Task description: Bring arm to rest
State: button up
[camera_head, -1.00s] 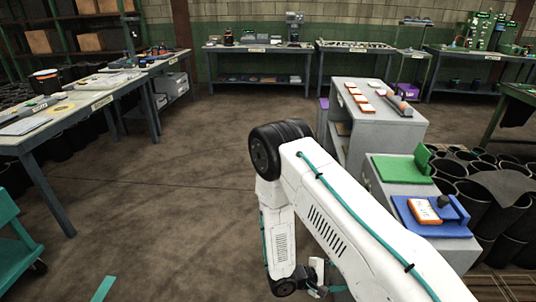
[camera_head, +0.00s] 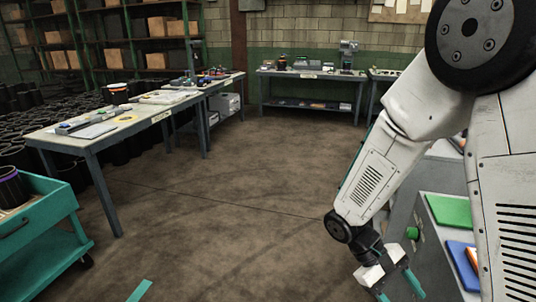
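My white arm (camera_head: 372,180) is bent at the right side of the head view, with its large dark joint near the top right corner. The forearm hangs down and to the left. My gripper (camera_head: 399,291) points down near the bottom edge, right of centre. Its two teal fingers are apart, with nothing seen between them. It hangs in front of the grey cabinet, apart from it as far as I can see.
A long worktable (camera_head: 90,146) stands left and a teal cart (camera_head: 45,250) lower left. A back bench (camera_head: 310,74) stands far off. The middle floor is clear.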

jog(key=s+a+r+m+t+y, duration=0.1)
jog(key=s+r+m+t+y, duration=0.1)
jog(key=r, duration=0.8)
jog(key=s+a+r+m+t+y, duration=0.1)
jog(key=s+r+m+t+y, duration=0.1)
jog(key=s+r+t+y, duration=0.3)
jog(key=s+r+t, duration=0.1)
jog(key=s+r, duration=0.2)
jog(key=r, duration=0.3)
jog(key=shift+s+a+r+t, duration=0.2)
jog(key=shift+s+a+t, duration=0.1)
jog(key=shift+s+a, duration=0.05)
